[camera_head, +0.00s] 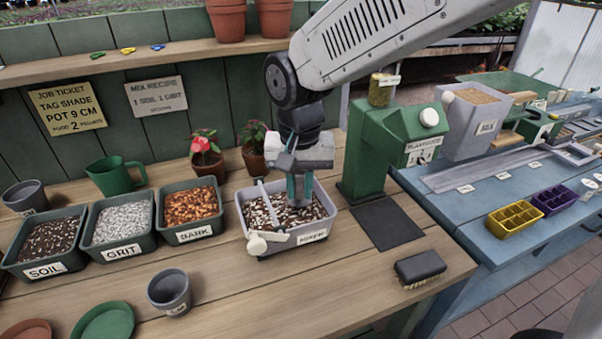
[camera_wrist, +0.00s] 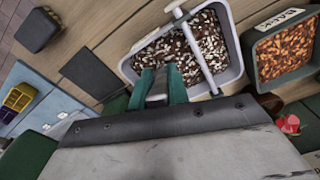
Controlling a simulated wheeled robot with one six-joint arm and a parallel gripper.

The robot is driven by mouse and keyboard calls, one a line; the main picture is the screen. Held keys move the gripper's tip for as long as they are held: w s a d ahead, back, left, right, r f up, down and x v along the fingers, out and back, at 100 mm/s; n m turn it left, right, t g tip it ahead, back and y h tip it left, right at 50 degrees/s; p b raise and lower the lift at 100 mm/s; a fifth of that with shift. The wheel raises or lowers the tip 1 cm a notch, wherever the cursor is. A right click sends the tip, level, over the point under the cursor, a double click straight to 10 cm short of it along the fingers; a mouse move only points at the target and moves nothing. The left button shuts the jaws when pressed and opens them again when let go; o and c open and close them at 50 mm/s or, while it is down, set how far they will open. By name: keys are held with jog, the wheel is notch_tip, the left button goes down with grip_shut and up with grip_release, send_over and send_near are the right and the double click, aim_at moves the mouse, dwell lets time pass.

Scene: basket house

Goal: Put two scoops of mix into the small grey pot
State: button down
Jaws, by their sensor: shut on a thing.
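The front grey pot (camera_head: 170,292) stands upright on the bench and looks empty. Another grey pot (camera_head: 25,197), seemingly larger, stands at the far left. The grey mix tub (camera_head: 322,229) holds dark mix with white and brown bits; it also fills the upper middle of the wrist view (camera_wrist: 128,72). A light rod (camera_wrist: 195,50) with a white knob lies across the tub. My gripper (camera_head: 300,194) points down over the tub's right half, its green fingers (camera_wrist: 158,88) shut on a grey piece (camera_wrist: 156,84). The lower end of that piece is hidden, so I cannot tell its full shape.
Bins of soil (camera_head: 38,267), grit (camera_head: 121,251) and bark (camera_head: 195,233) stand left of the tub. A green dispenser (camera_head: 372,150) and a dark mat (camera_head: 386,222) are to the right, with a black brush (camera_head: 420,267) nearer. The front bench middle is clear.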

aim_at(299, 172)
jog(key=shift+f, duration=2.55)
jog(key=shift+r, duration=0.15)
jog(key=shift+t, duration=0.9)
jog(key=shift+s+r, duration=0.2)
jog(key=shift+r, duration=1.45)
jog(key=shift+s+r, duration=0.15)
jog(key=shift+r, duration=1.55)
jog(key=shift+s+r, duration=0.2)
jog(key=shift+r, duration=1.45)
